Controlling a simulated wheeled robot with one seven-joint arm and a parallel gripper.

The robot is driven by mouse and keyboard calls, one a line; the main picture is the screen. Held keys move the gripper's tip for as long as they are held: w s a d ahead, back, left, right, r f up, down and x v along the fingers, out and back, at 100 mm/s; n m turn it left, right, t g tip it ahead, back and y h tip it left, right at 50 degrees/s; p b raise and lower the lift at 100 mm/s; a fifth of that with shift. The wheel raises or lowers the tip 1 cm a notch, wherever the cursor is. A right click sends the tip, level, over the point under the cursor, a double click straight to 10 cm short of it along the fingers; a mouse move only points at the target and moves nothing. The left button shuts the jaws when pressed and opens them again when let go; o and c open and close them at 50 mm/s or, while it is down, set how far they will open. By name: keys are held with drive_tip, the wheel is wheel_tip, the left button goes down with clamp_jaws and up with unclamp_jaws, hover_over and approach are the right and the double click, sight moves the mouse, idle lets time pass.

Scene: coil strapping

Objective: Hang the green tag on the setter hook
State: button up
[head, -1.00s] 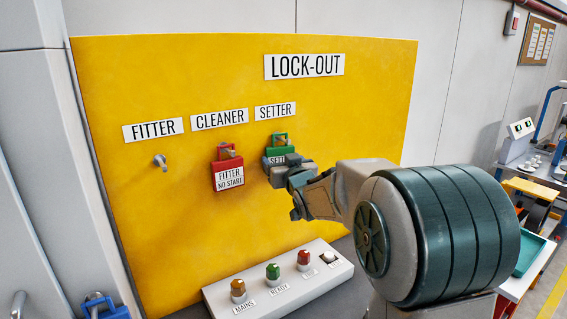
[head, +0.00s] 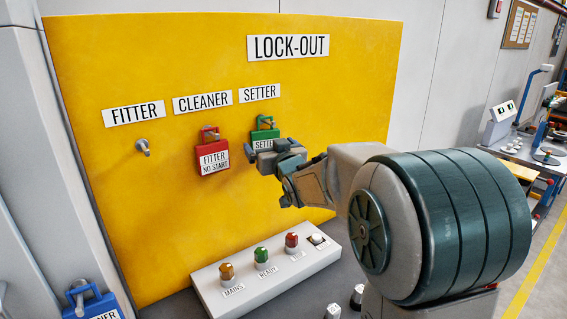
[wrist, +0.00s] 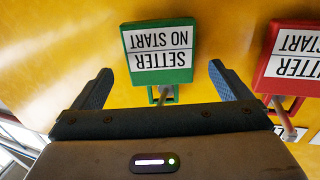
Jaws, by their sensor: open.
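The green tag (head: 264,138) hangs on the hook under the SETTER label (head: 259,93) on the yellow lock-out board (head: 90,190). Its loop is around the hook peg, as the wrist view also shows. In the wrist view the green tag (wrist: 158,53) reads "SETTER NO START", upside down, and hangs free of the fingers. My gripper (head: 262,160) is just in front of and below the tag. In the wrist view my gripper (wrist: 155,85) is open, with a finger on each side, apart from the tag. The fingers partly hide the tag in the head view.
A red tag (head: 213,157) marked "FITTER NO START" hangs on the CLEANER hook, close to the left. The FITTER hook (head: 143,147) is bare. A blue tag (head: 92,303) is at lower left. A button box (head: 270,268) stands below the board.

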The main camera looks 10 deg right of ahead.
drive_tip(key=s+d+b, duration=0.2)
drive_tip(key=s+b, duration=0.1)
drive_tip(key=s, duration=0.9)
drive_tip(key=s+d+f+m+g+h, duration=0.2)
drive_tip(key=s+f+g+h, duration=0.2)
drive_tip(key=s+f+g, duration=0.7)
drive_tip(key=s+a+f+g, duration=0.1)
drive_tip(key=s+f, duration=0.3)
drive_tip(key=s, duration=0.3)
drive_tip(key=s+a+f+g+y, duration=0.1)
drive_tip(key=s+f+g, duration=0.1)
drive_tip(key=s+f, duration=0.3)
drive_tip(key=shift+s+a+n+g, duration=0.3)
drive_tip(key=shift+s+a, duration=0.1)
drive_tip(key=shift+s, duration=0.55)
